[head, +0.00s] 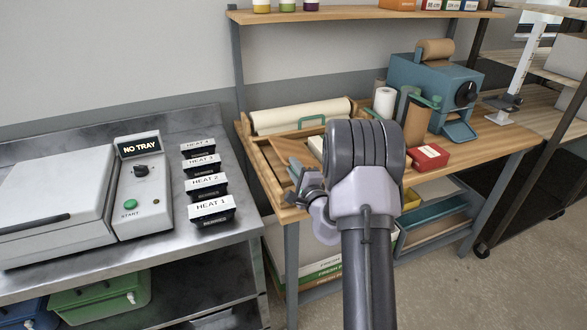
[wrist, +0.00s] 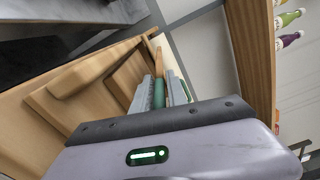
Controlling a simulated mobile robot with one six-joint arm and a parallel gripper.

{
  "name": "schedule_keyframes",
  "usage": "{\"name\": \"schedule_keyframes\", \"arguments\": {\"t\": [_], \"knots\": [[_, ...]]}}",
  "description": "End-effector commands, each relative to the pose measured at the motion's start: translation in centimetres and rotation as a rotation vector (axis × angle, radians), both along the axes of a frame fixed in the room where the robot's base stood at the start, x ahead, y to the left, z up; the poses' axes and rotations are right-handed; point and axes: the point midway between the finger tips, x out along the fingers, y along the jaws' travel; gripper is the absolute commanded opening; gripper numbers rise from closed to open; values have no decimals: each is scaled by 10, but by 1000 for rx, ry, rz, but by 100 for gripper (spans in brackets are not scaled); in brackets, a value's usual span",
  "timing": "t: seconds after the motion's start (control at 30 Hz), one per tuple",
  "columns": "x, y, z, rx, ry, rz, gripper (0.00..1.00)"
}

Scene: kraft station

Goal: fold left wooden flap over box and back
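The wooden folding frame (head: 262,165) lies on the left part of the wooden bench, with raised wooden edges. I take its slanted wooden side on the left to be the left flap; the box itself is hard to make out behind my arm. My gripper (head: 293,170) is low over this frame, beside the left wooden part. In the wrist view my two grey fingers (wrist: 161,92) stand apart with a green piece (wrist: 158,94) between them, possibly a handle. Whether they press on it is unclear. Stepped wooden boards (wrist: 100,85) lie left of the fingers.
A green handle (head: 311,119) stands at the frame's back, before a paper roll (head: 300,116). A red box (head: 430,157) and a blue machine (head: 432,88) are to the right. A steel counter (head: 235,215) with a heat press (head: 60,205) borders on the left.

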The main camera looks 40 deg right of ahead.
Motion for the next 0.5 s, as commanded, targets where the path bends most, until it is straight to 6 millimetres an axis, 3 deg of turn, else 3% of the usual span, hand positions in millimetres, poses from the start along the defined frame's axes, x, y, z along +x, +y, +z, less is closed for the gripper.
{"name": "schedule_keyframes", "arguments": {"t": [0.07, 0.37, 0.5], "knots": [[0, 0, 0, 0, 0, 0, 34], [-1, 1, 0, 0, 1, 2, 34], [-16, 4, 1, 0, 2, 1, 34]]}}
